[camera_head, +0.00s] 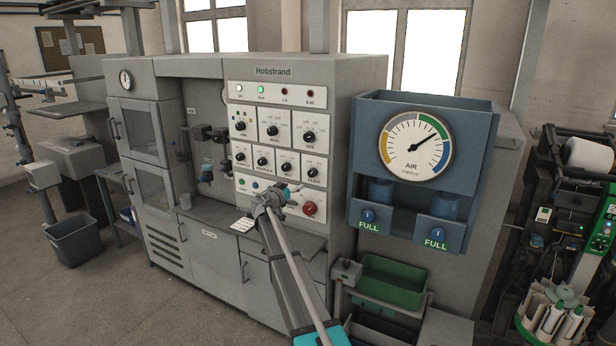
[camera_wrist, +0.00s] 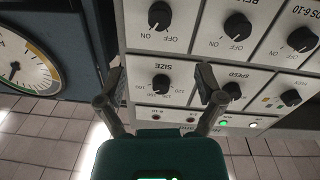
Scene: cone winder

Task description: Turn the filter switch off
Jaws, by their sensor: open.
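The filter switch (camera_head: 313,173) is a black rotary knob at the right end of the lower knob row on the white Hobstrand panel. In the wrist view, turned upside down, the knob (camera_wrist: 160,14) at the top appears to be the same switch. Its ON and OFF marks show. Its pointer seems to lean towards ON, but this is hard to make out. My gripper (camera_head: 280,193) is in front of the lower panel, left of and below the switch. In the wrist view my gripper (camera_wrist: 159,82) is open, with nothing between its fingers, and apart from the knob.
Other knobs stand close by, such as the size knob (camera_wrist: 162,88) and the belt knob (camera_wrist: 237,25). A red button (camera_head: 310,208) sits below the switch. The blue air gauge box (camera_head: 470,120) juts out to the right. A green bin (camera_head: 394,282) is below it.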

